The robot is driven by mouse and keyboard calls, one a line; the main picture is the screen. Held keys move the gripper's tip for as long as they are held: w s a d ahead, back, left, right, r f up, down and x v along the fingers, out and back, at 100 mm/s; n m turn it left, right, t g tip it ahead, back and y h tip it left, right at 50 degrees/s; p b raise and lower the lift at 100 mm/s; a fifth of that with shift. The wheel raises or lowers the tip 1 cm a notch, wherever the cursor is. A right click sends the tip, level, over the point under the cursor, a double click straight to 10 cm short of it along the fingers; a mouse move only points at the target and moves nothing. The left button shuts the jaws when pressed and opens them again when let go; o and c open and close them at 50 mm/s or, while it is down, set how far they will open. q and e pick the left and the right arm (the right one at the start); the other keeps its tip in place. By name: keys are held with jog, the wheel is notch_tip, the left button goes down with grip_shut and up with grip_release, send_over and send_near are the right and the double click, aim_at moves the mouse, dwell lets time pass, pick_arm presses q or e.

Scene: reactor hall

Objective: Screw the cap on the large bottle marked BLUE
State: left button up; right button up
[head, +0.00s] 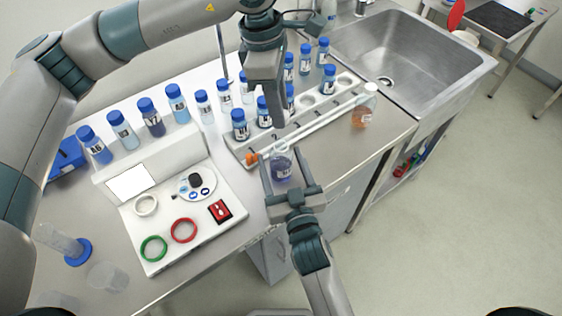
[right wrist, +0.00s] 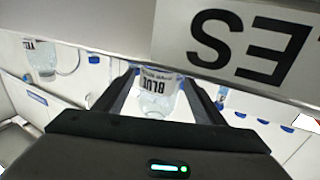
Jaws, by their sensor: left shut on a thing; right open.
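My left gripper (head: 278,122) is shut, above and behind the bottle, pointing down. What it holds is hidden by its fingers, so I cannot make out the cap. An orange piece (head: 252,158) lies left of the bottle.
A rack (head: 318,113) with several blue-capped vials stands behind the bottle. A bottle of orange liquid (head: 364,107) stands to the right, before the sink (head: 405,50). A white panel with rings (head: 158,247) lies to the left. Blue-capped bottles (head: 151,118) stand behind it.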

jog(key=shift+c, duration=0.6)
jog(key=c, duration=1.5)
pick_arm(q)
jog(key=shift+f, duration=2.45)
jog(key=shift+f, duration=0.1)
jog(key=shift+f, duration=0.8)
jog(key=shift+f, duration=0.6)
pick_arm(e)
grip_shut()
